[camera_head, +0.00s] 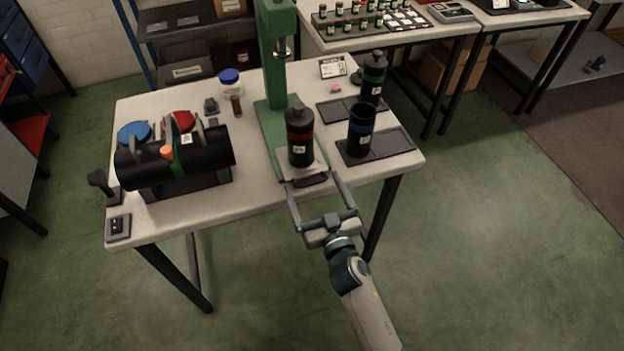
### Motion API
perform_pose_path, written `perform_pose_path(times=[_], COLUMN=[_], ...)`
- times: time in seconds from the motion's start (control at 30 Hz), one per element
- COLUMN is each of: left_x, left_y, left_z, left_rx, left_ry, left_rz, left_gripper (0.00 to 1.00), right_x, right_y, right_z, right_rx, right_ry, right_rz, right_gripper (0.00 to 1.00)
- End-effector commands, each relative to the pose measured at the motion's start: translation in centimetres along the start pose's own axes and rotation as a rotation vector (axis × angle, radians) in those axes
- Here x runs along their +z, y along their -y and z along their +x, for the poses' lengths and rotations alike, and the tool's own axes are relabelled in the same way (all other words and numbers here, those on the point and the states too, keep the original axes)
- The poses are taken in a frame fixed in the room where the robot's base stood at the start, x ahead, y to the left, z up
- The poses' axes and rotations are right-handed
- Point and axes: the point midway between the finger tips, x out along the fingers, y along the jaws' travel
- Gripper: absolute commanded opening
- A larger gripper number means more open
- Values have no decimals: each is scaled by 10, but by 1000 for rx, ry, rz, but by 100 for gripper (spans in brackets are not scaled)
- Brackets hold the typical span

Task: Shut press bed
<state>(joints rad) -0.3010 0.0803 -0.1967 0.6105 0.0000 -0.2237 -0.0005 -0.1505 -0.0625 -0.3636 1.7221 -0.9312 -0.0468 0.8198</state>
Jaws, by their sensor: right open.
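The green press (276,70) stands on the table. Its light grey bed (308,165) sits low at the front, near the table's front edge, with a dark handle (311,180) on its front. A black bottle with a red band (299,136) stands upright on the bed, in front of the press column. My right gripper (318,190) is open at the front of the bed. Its two fingers reach to either side of the handle; I cannot tell whether they touch it. My left gripper is not in view.
A black bottle with a green band (373,78) and an open black cylinder with a blue band (361,131) stand on dark trays at right. A large black cylinder (205,150) lies in a cradle at left. A small switch box (118,227) sits at the front left corner.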

Motion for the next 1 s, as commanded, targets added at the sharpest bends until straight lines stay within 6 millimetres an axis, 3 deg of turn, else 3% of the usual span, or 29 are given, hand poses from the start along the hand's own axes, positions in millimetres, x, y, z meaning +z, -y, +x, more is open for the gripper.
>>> perform_pose_path(times=[0.2,0.53,0.57,0.8,1.0], left_x=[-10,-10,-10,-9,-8], left_y=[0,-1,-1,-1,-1], left_z=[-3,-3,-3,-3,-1], left_rx=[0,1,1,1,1], left_ry=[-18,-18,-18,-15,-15], left_rz=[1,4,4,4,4], left_gripper=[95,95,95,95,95], right_x=[0,0,0,0,0], right_y=[0,0,0,0,0], right_z=[17,19,19,19,27], right_rx=[1,1,0,0,0], right_ry=[0,0,0,0,-2], right_rz=[0,0,0,0,-1], right_gripper=[90,90,88,31,32])
